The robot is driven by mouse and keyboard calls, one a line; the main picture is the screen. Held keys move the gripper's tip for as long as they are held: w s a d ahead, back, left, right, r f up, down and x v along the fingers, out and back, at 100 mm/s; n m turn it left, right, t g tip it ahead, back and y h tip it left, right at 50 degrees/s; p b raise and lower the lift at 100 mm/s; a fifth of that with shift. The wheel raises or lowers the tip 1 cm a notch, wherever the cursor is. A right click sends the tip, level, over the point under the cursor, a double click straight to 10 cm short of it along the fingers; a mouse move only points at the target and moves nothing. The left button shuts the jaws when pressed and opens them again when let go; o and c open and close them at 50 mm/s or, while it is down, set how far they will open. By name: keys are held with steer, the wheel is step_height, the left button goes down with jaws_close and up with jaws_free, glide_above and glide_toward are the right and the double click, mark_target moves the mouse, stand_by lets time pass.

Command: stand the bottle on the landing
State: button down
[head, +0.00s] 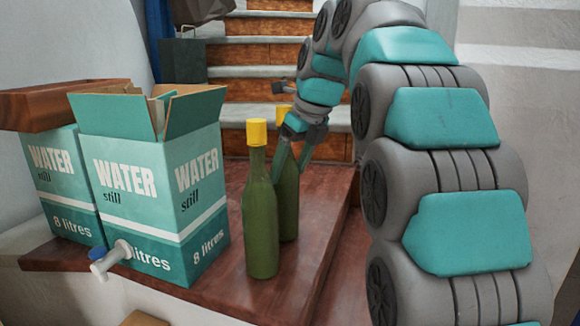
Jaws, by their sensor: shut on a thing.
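Two green bottles with yellow caps show in the head view. The front bottle (261,222) stands upright on a dark red-brown wooden surface (225,290), which looks like the landing. The rear bottle (289,205) is upright just behind it and to the right, partly hidden by the front bottle. My gripper (292,160) is shut on the rear bottle's upper part, below its cap. I cannot tell whether the rear bottle's base touches the wood.
An open water carton (150,190) with a tap (108,260) stands left of the bottles, with another carton (60,185) beside it. A wooden slab (40,105) lies on that one. Stairs (240,85) rise behind, with a dark bag (183,60). Bare wood lies right of the bottles.

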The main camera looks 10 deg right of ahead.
mark_target(292, 160)
jaws_free()
steer(key=shift+f, duration=0.1)
stand_by(0.3)
steer(key=shift+v, duration=1.6)
steer(key=s+d+b, duration=0.1)
steer(key=s+d, duration=0.5)
steer(key=s, duration=0.4)
steer(key=shift+d, duration=0.3)
